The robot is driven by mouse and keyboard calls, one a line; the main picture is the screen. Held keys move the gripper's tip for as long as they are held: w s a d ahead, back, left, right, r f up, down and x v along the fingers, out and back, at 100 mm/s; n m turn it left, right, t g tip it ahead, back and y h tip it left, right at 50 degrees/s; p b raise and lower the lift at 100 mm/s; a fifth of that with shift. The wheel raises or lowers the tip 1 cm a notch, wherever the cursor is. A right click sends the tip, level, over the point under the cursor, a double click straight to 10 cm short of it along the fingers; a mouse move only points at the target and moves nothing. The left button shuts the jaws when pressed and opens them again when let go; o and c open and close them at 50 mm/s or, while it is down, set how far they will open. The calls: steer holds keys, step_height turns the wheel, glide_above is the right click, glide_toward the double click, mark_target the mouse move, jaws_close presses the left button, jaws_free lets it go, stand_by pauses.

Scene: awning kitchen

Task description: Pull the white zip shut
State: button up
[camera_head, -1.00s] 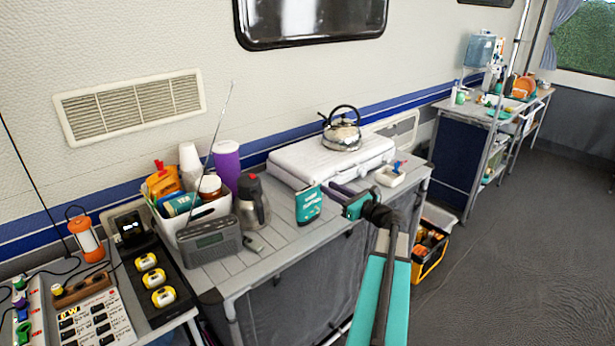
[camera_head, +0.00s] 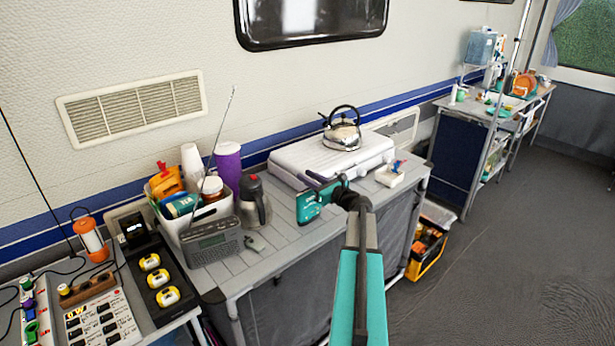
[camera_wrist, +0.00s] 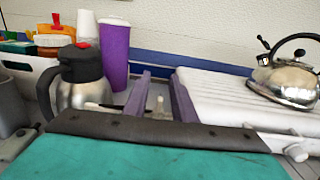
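In the wrist view my gripper (camera_wrist: 160,80) is open, with two purple fingers apart. A small pale piece (camera_wrist: 160,107) shows between them, too unclear to call the white zip. A wide teal surface with a dark band fills the bottom of the wrist view; I cannot tell whether it is the packet. No white zip can be made out for certain.
A steel carafe (camera_head: 254,203), a radio (camera_head: 211,242) and a purple cup (camera_head: 228,162) stand left of the packet. A white stove case (camera_head: 305,164) with a kettle (camera_head: 342,131) is behind. A small white tray (camera_head: 389,176) sits right.

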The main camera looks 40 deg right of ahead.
steer(key=shift+w, duration=0.15)
jaws_close()
stand_by(1.4)
